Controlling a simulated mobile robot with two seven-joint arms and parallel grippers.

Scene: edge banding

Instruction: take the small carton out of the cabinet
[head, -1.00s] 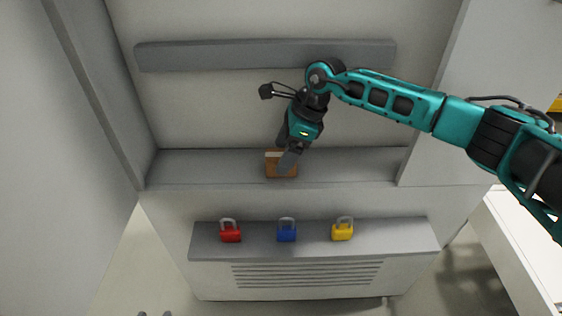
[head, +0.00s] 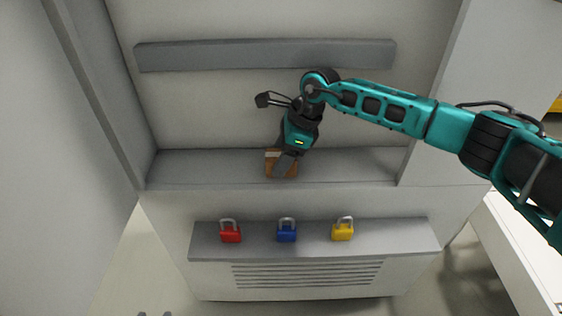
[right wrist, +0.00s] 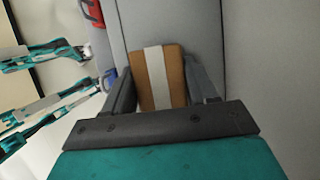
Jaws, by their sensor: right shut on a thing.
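The small carton (head: 270,168) is brown with a pale strip and sits on the cabinet's (head: 200,168) lower shelf, near the middle. In the right wrist view the carton (right wrist: 155,75) lies between the two dark fingers. My right gripper (head: 284,166) reaches down from above and is shut on the carton, covering part of it in the head view. It also shows in the right wrist view (right wrist: 165,92).
A grey bar (head: 265,55) runs across the cabinet's back above. Red (head: 230,232), blue (head: 287,231) and yellow (head: 342,230) padlocks stand on a lower ledge in front. The shelf is clear on both sides of the carton.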

